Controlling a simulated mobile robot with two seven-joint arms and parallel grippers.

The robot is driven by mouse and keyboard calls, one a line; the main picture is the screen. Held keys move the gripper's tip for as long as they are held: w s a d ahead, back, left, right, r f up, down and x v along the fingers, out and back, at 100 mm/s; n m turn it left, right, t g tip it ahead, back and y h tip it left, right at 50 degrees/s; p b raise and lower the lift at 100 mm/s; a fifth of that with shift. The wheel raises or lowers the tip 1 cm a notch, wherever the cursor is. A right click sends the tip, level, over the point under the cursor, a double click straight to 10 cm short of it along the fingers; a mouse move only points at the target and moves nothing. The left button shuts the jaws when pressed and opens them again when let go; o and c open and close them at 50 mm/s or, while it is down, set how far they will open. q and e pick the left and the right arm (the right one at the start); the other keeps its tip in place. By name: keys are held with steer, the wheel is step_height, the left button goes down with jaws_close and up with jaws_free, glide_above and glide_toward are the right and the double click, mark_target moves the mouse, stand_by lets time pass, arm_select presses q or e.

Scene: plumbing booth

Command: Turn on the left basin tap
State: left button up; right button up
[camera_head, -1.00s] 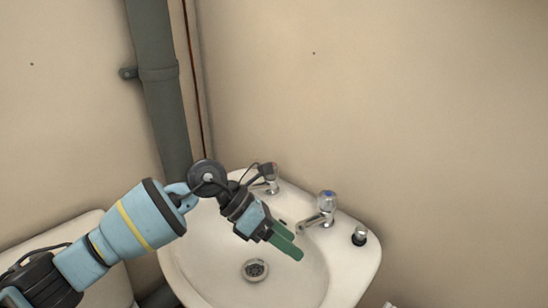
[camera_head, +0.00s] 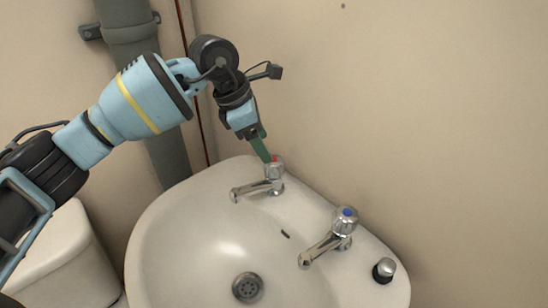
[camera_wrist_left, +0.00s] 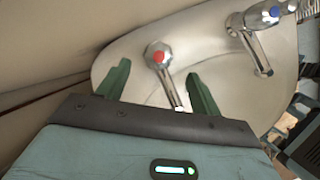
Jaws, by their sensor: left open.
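The left basin tap (camera_head: 272,174) is chrome with a red-marked knob and stands at the back left of the white basin (camera_head: 190,225). In the left wrist view the tap's red-topped knob (camera_wrist_left: 158,56) lies between and just beyond my two green fingers. My left gripper (camera_head: 264,150) points down at this knob from above and behind. It is open and empty, with one finger on each side of the knob in the wrist view. Whether a finger touches the knob is unclear. My right gripper is not in view.
The blue-marked right tap (camera_head: 345,221) stands right of the left tap; it also shows in the left wrist view (camera_wrist_left: 258,30). A dark-based plug (camera_head: 384,270) sits on the right rim. Walls and a grey pipe (camera_head: 130,35) close in behind.

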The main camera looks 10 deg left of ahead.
mark_target(274, 160)
arm_select(q)
steer(key=x, duration=0.5)
steer(key=shift+f, duration=0.15)
steer(key=shift+w+d+f, duration=0.2)
steer(key=shift+d+f, duration=0.1)
steer(key=shift+f, duration=0.5)
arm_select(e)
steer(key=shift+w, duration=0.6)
arm_select(q)
steer(key=c, duration=1)
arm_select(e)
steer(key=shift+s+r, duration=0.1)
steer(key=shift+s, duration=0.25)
